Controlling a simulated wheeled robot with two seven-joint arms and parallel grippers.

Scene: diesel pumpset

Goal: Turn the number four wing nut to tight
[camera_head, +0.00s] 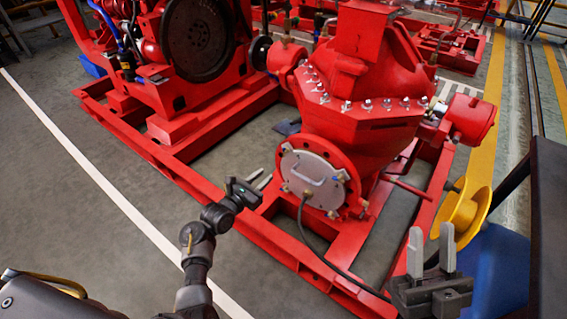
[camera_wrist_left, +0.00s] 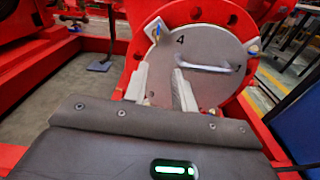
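The grey round cover plate (camera_head: 309,184) with a handle sits on the red pump's flange. In the left wrist view the plate (camera_wrist_left: 211,88) carries a "4" at upper left. The wing nut beside the "4" (camera_wrist_left: 155,31) is small, with blue and orange showing; whether it is tight cannot be told. In the head view a small fastener (camera_head: 287,148) shows at the plate's upper left. My left gripper (camera_head: 264,180) is left of the plate; its fingers (camera_wrist_left: 162,84) are apart and empty, below the "4" nut. My right gripper (camera_head: 431,248) is open and empty at lower right.
Another blue-tipped wing nut (camera_wrist_left: 253,48) is at the plate's right, near a "1". The red base frame (camera_head: 272,238) runs below, with a dark cable (camera_head: 312,247) hanging over it. A yellow spool-shaped object (camera_head: 463,209) stands near my right gripper. Grey floor is clear at left.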

